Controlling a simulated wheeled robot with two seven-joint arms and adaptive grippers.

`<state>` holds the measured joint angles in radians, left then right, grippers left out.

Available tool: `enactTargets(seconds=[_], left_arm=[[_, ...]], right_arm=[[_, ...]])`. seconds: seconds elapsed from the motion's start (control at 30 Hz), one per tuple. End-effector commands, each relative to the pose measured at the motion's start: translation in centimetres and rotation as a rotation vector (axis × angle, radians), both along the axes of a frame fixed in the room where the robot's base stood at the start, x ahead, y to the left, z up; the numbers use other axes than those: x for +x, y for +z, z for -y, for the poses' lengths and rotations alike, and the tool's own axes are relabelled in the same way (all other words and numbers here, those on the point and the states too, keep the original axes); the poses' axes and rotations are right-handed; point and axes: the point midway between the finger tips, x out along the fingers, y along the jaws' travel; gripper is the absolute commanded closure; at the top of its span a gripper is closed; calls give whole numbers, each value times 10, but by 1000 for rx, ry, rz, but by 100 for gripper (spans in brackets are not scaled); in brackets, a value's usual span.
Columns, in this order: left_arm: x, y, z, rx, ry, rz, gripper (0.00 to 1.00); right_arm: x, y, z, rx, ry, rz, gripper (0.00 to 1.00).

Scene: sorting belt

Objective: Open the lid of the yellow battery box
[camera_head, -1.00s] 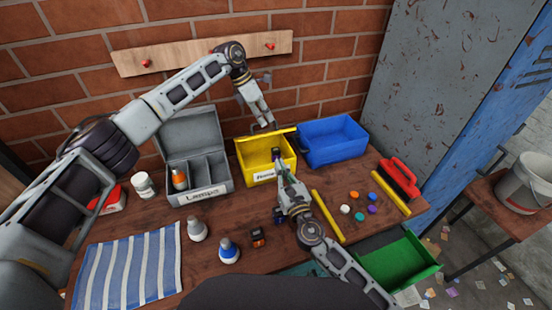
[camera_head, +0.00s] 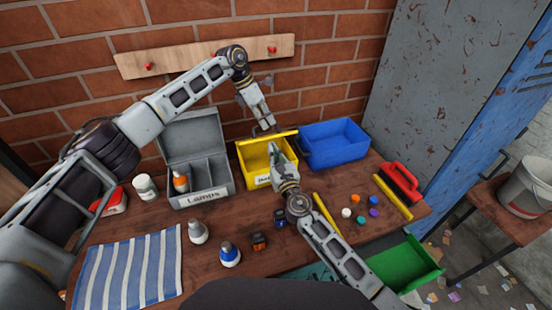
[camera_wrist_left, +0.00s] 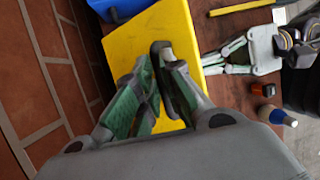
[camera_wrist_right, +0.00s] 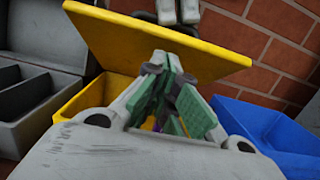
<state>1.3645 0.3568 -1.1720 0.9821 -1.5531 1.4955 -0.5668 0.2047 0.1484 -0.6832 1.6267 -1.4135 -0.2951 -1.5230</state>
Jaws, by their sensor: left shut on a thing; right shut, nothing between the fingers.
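The yellow battery box (camera_head: 258,178) stands at the back of the bench between the grey and blue boxes. Its yellow lid (camera_wrist_right: 150,45) is raised at a tilt above the opening, seen from below in the right wrist view. My right gripper (camera_head: 274,150) is shut and empty, at the box's open front under the lid. It hides part of the box and its label. A small purple patch shows behind its fingers in the right wrist view.
A grey Lamps box (camera_head: 208,193) with its lid up stands left, a blue bin (camera_head: 334,145) right. A dark blue item (camera_head: 281,217), an orange-black item (camera_head: 258,241), bottles, coloured caps and a yellow bar (camera_head: 328,216) lie in front.

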Motion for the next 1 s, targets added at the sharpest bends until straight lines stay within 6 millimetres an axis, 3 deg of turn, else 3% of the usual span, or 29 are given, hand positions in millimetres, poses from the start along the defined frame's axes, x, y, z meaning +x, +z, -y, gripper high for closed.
enactTargets(seconds=[0.03, 0.63, 1.0], left_arm=[[1, -7, -6, 10, 8, -3, 100], [1, -7, -6, 10, 8, -3, 100], [0, -8, -4, 11, 5, -7, 100]], right_arm=[[3, 0, -2, 1, 0, 1, 100], [9, 2, -4, 1, 0, 0, 100], [17, 18, -7, 2, 0, 3, 100]])
